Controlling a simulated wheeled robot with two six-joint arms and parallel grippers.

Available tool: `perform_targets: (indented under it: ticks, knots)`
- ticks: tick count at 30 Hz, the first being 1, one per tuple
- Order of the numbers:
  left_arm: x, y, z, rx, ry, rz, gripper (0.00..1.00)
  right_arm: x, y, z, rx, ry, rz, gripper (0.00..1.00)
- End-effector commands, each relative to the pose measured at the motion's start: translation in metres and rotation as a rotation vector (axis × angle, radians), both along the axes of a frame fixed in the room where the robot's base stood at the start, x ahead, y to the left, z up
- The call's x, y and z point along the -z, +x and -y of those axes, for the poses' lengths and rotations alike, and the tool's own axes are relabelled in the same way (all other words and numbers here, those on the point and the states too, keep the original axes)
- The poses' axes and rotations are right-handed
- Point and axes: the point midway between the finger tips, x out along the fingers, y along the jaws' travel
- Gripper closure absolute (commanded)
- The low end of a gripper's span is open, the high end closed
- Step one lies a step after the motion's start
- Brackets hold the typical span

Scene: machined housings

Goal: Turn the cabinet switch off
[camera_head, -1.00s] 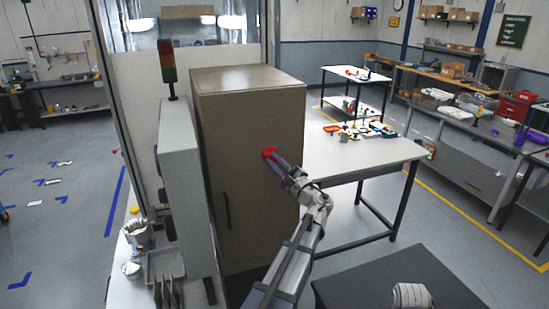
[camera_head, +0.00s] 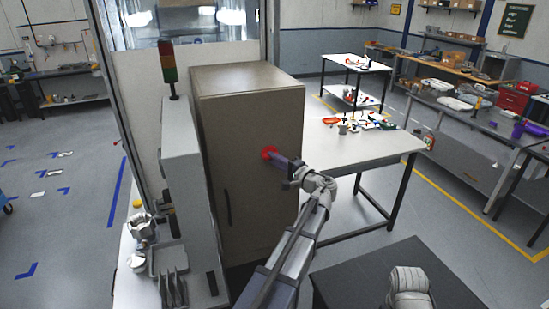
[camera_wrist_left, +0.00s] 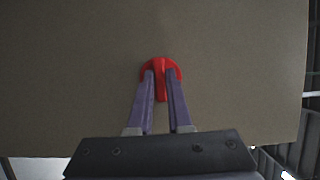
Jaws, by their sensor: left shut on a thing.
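The grey-brown cabinet (camera_head: 255,190) stands left of centre in the head view, its door shut. A red rotary switch (camera_head: 268,153) sits on the cabinet front, high on the door's right part. In the left wrist view the red switch (camera_wrist_left: 161,72) shows a round base and a bar handle pointing down the picture. My left gripper (camera_head: 274,157) reaches it from the right. Its two purple fingers (camera_wrist_left: 160,88) are on either side of the handle, shut on it. The finger tips hide part of the switch in the head view.
A signal tower (camera_head: 168,68) stands on the grey machine housing left of the cabinet. A white table (camera_head: 350,155) with small coloured parts stands behind to the right. A dark surface (camera_head: 365,275) lies at the lower right.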

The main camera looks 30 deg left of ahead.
Motion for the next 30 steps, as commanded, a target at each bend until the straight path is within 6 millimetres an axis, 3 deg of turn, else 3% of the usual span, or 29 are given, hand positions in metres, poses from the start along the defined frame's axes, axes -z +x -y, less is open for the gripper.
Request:
perform_targets:
  ticks: [16, 17, 24, 30]
  knots:
    - [0.0003, 0.0000, 0.0001, 0.001, -0.017, 0.019, 1.00, -0.0018, 0.0000, -0.0001, 0.002, 0.000, 0.000, 0.50]
    - [0.0003, 0.0000, 0.0001, 0.001, -0.017, 0.019, 0.81, -0.0018, 0.0000, -0.0001, 0.002, 0.000, 0.000, 0.50]
    - [0.0003, 0.0000, 0.0001, 0.001, -0.015, 0.018, 0.54, -0.0018, 0.0000, 0.0000, 0.002, 0.000, 0.000, 0.50]
    - [0.0002, -0.0001, 0.0001, 0.001, -0.015, 0.017, 0.53, -0.0018, 0.0000, 0.0000, 0.002, 0.000, 0.000, 0.50]
